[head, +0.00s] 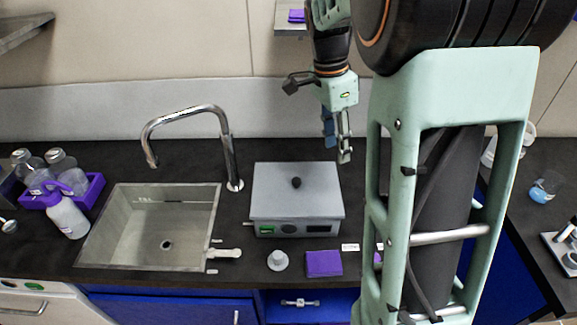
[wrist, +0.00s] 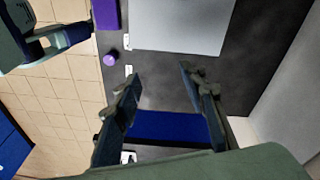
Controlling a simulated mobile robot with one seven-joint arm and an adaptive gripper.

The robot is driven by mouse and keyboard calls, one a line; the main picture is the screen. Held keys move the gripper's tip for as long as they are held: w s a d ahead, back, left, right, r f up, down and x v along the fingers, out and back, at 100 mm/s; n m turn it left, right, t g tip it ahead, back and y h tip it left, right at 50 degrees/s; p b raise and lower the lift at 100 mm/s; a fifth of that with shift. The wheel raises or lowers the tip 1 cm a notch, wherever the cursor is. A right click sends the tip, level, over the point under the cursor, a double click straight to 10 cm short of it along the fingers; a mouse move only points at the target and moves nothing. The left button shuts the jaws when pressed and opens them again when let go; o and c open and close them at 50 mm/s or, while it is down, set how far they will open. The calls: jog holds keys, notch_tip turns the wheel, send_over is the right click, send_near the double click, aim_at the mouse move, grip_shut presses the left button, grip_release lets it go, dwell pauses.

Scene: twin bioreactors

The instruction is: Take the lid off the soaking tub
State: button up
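My gripper (head: 338,148) hangs above the counter behind the tub's right back corner, apart from the lid. In the wrist view the two fingers (wrist: 160,80) are spread with nothing between them. Part of the grey lid (wrist: 180,22) shows beyond them; the knob is not in that view.
A sink (head: 150,230) with a tall curved faucet (head: 228,150) stands left of the tub. A purple block (head: 324,264) and a small white round piece (head: 278,260) lie in front. A purple bottle rack (head: 90,195) is at the far left. Counter behind the tub is clear.

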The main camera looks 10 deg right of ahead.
jog(key=w+a+f+m+y, duration=0.3)
jog(key=w+a+m, duration=0.1)
jog(key=a, duration=0.2)
send_over(297, 179)
jog(key=shift+t, duration=0.4)
jog(key=f, duration=0.4)
jog(key=shift+s+d+f, duration=0.2)
jog(key=shift+s+d, duration=0.1)
jog(key=shift+w+a+f+p, duration=0.1)
jog(key=shift+a+f+p, duration=0.1)
jog(key=shift+f, duration=1.25)
jog(key=shift+w+a+f+p, duration=0.1)
jog(key=shift+f+p, duration=0.05)
jog(key=shift+f, duration=1.3)
grip_shut()
